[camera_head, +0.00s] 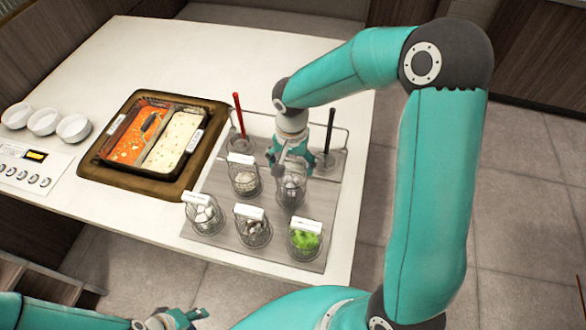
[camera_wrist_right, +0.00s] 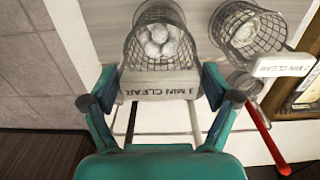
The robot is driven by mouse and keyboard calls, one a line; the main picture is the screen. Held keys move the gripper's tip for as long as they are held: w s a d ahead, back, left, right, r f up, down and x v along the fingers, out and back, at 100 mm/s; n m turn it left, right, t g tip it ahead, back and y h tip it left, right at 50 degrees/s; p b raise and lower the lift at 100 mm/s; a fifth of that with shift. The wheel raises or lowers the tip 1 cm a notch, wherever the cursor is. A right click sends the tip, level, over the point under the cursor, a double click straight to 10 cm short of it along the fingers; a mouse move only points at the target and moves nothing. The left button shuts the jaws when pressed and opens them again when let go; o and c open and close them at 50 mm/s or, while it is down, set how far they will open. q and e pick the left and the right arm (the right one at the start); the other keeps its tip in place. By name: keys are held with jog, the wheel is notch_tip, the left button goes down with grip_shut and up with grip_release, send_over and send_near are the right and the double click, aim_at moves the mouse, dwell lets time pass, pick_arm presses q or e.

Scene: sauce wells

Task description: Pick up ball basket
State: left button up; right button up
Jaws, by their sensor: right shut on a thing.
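The ball basket (camera_wrist_right: 158,50) is a wire mesh basket with pale round balls and a white handle plate marked "3 MIN CLEAR". In the head view it (camera_head: 291,192) stands at the right of the back row, partly hidden. My right gripper (camera_head: 291,160) is just above it. In the right wrist view my right gripper (camera_wrist_right: 160,88) is shut on the plate, one finger at each end. My left gripper (camera_head: 182,319) is low at the bottom edge, away from the baskets; its jaw opening is unclear.
Several other baskets, including one with green leaves (camera_head: 305,239), stand close by on the grey board (camera_head: 275,258). A wire rail (camera_head: 340,128), a red-handled tool (camera_head: 238,112) and a black-handled tool (camera_head: 330,135) are behind. The two-part sauce pot (camera_head: 108,158) is left.

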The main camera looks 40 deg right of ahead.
notch_tip(320, 180, up, 17)
jog(key=shift+b, duration=0.4)
